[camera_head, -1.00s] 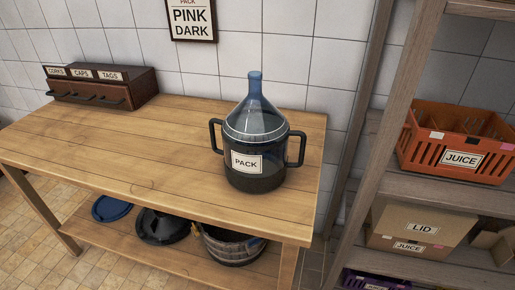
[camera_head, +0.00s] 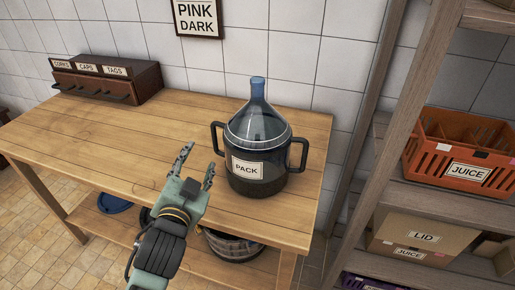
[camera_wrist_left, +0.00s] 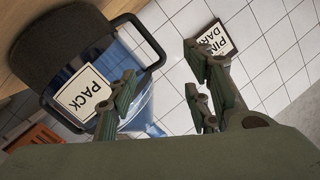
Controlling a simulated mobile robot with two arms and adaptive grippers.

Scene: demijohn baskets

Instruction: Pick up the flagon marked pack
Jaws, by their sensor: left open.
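The flagon marked PACK (camera_head: 252,185) stands upright on the wooden table (camera_head: 110,133). It is blue clear glass in a dark holder with a handle on each side and a white label in front. My left gripper (camera_head: 197,157) is open and empty, in front and to the left of the flagon, apart from it. In the left wrist view the flagon (camera_wrist_left: 68,55) shows tilted at the left, with its label partly behind the open fingers (camera_wrist_left: 165,90). My right gripper is in neither view.
A brown drawer box (camera_head: 108,80) stands at the table's back left. A basket (camera_head: 232,246) and a blue lid (camera_head: 113,204) lie under the table. The table's left middle is clear.

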